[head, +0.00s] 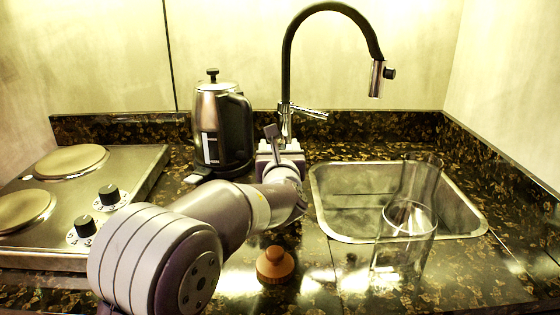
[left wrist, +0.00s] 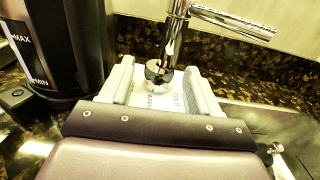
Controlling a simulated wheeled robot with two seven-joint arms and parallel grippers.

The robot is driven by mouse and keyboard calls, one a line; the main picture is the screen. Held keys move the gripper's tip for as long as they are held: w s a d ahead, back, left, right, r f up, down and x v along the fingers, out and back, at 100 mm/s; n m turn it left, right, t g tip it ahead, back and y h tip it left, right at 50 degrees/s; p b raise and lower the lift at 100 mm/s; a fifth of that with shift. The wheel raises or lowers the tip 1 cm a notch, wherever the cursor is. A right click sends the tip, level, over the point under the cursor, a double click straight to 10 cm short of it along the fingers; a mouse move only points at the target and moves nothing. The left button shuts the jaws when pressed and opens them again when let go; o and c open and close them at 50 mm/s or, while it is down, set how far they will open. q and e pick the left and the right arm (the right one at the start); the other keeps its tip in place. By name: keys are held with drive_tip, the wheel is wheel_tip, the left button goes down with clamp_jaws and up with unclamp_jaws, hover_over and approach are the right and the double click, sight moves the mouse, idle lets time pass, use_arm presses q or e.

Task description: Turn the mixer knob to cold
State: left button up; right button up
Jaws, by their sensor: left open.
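The mixer tap (head: 287,60) stands behind the sink, with a black arched hose and chrome base. Its knob is a chrome lever (head: 308,112) pointing right and slightly down from the base. In the left wrist view, the lever (left wrist: 232,22) crosses the upper right, beyond the fingers. My left gripper (head: 280,140) is open and empty just in front of the tap base. In the left wrist view, the chrome base (left wrist: 160,72) shows between the two fingers; contact cannot be told. My right gripper is not in view.
A kettle (head: 212,130) stands close left of my left gripper. A two-plate hob (head: 140,175) is at the left. A brown round object (head: 275,265) lies on the front counter.

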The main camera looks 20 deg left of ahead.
use_arm(q)
drive_tip(key=v, duration=1)
drive_tip(key=shift+w, duration=0.1)
